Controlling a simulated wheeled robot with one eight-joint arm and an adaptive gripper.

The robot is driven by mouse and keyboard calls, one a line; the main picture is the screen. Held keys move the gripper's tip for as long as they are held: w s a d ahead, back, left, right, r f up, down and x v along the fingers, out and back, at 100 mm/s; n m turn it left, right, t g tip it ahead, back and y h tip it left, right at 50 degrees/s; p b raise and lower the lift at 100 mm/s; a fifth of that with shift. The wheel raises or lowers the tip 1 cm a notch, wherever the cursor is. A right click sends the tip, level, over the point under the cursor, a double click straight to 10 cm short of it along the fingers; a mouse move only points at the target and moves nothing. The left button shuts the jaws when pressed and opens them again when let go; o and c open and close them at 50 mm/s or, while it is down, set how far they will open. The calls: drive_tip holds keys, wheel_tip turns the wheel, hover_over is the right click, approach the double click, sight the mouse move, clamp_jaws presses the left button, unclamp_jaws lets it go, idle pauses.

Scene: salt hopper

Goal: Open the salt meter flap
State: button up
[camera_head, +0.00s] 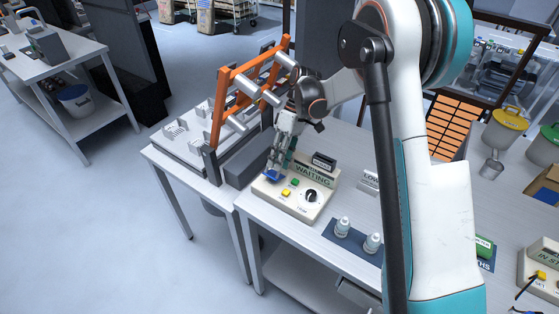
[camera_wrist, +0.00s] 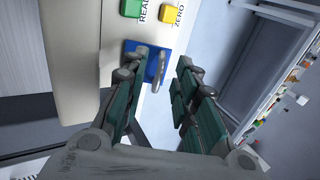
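The salt meter (camera_head: 297,206) is a beige box on the table with a display reading WAITING. Its blue flap (camera_head: 271,176) is at the box's left end in the head view. In the wrist view the blue flap (camera_wrist: 133,47) carries a grey metal handle (camera_wrist: 157,70). The flap looks closed against the box. My gripper (camera_head: 277,163) is over the flap end. In the wrist view my gripper (camera_wrist: 164,66) is open, with its fingers apart on either side of the handle. The left finger hides part of the flap. I cannot tell whether either finger touches the handle.
A green button (camera_wrist: 131,8) and a yellow button (camera_wrist: 173,14) sit beside the flap. A black knob (camera_head: 311,196) is on the meter. An orange frame (camera_head: 222,95) stands behind left. Two small bottles (camera_head: 343,226) stand on a dark mat in front right.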

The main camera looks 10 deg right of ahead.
drive_tip(key=v, duration=1.1)
drive_tip(key=shift+r, duration=0.25)
drive_tip(key=shift+d, duration=0.1)
wheel_tip(320, 180, up, 4)
drive_tip(key=t+h+b, duration=0.1)
drive_tip(key=t+h, duration=0.4)
hover_over(274, 176)
drive_tip(key=f+b, duration=0.1)
drive_tip(key=f, duration=0.3)
drive_tip(key=f+b, duration=0.1)
drive_tip(key=f, duration=0.4)
drive_tip(key=f+b, duration=0.1)
drive_tip(key=f, duration=0.4)
drive_tip(key=shift+w+d+b, duration=0.25)
drive_tip(key=shift+w+b, duration=0.05)
drive_tip(key=shift+b, duration=0.1)
clamp_jaws()
